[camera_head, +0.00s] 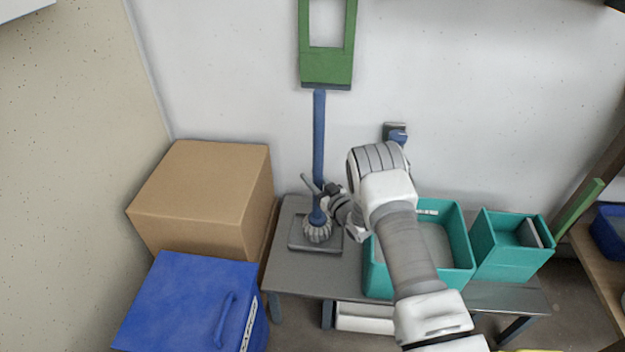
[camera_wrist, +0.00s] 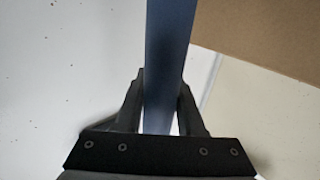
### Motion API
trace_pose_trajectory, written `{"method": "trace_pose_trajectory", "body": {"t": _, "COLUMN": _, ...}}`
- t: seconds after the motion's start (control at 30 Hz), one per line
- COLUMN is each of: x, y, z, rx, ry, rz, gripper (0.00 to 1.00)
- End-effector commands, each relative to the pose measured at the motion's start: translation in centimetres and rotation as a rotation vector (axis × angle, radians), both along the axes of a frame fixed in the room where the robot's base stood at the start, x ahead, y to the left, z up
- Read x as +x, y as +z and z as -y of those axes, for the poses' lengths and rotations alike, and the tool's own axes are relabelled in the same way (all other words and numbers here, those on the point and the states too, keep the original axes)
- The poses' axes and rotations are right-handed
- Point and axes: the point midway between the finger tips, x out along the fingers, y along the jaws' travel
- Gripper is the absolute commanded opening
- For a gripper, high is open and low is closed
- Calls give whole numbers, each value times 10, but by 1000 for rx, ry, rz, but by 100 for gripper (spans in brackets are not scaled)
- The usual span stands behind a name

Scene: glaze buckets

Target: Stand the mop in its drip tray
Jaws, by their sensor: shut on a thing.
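The mop is upright, with a blue handle (camera_head: 318,140) and a grey stringy head (camera_head: 317,232). My gripper (camera_head: 322,190) is shut on the lower part of the handle, above the head. In the wrist view my gripper's fingers (camera_wrist: 162,105) stand on both sides of the blue handle (camera_wrist: 168,50). The drip tray (camera_head: 297,242) is a shallow dark grey square on the grey table. The mop head appears over the middle of the tray; I cannot tell whether it touches the tray floor.
Two teal bins (camera_head: 458,245) (camera_head: 505,262) stand to the right on the table (camera_head: 285,270). A cardboard box (camera_head: 195,200) and a blue lidded box (camera_head: 190,300) are at the left. A green frame (camera_head: 327,70) is by the wall at the handle's top. A wooden shelf (camera_head: 598,265) is far right.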

Motion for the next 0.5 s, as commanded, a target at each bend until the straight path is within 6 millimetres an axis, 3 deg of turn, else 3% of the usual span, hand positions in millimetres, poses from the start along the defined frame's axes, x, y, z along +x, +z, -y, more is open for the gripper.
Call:
{"method": "trace_pose_trajectory", "body": {"t": 0.2, "x": 1, "y": -1, "z": 0, "rx": 2, "ry": -1, "rz": 2, "gripper": 0}}
{"method": "trace_pose_trajectory", "body": {"t": 0.23, "x": 0, "y": -3, "z": 0, "rx": 0, "ry": -1, "rz": 0, "gripper": 40}}
{"method": "trace_pose_trajectory", "body": {"t": 0.4, "x": 0, "y": -2, "z": 0, "rx": 0, "ry": -1, "rz": 0, "gripper": 68}}
{"method": "trace_pose_trajectory", "body": {"t": 0.5, "x": 0, "y": -2, "z": 0, "rx": 0, "ry": -1, "rz": 0, "gripper": 68}}
